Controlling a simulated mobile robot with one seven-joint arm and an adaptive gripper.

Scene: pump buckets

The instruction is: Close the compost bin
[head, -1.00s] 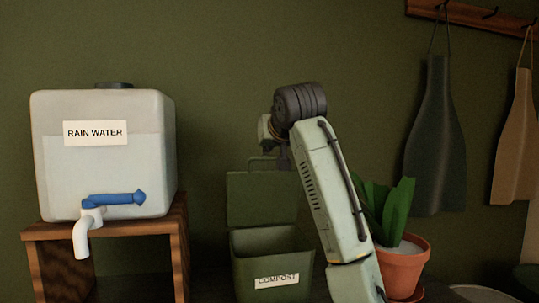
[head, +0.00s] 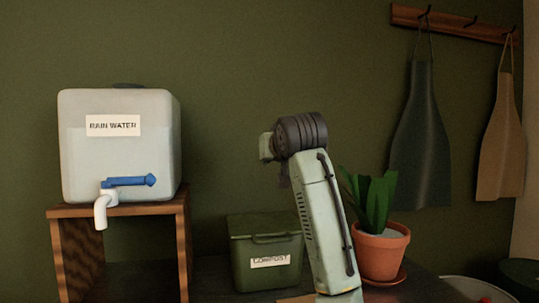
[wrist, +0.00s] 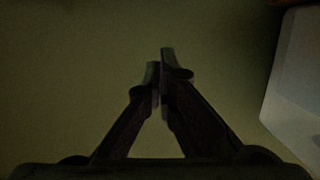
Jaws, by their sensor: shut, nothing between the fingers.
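The green compost bin (head: 266,275) stands on the dark surface in the middle of the head view, with a white COMPOST label on its front. Its lid (head: 262,226) is down over the top, with a handle at the front edge. My arm stands just right of the bin and hides part of its right side. My gripper (wrist: 161,75) shows in the wrist view with its fingers together and nothing between them. In the head view it is mostly hidden behind my wrist, above the bin and apart from the lid.
A rain water tank (head: 120,160) with a blue-handled tap (head: 128,182) stands on a wooden stand (head: 120,211) at left. A potted plant (head: 380,252) is right of my arm. Aprons (head: 421,150) hang at right. The wall above the bin is clear.

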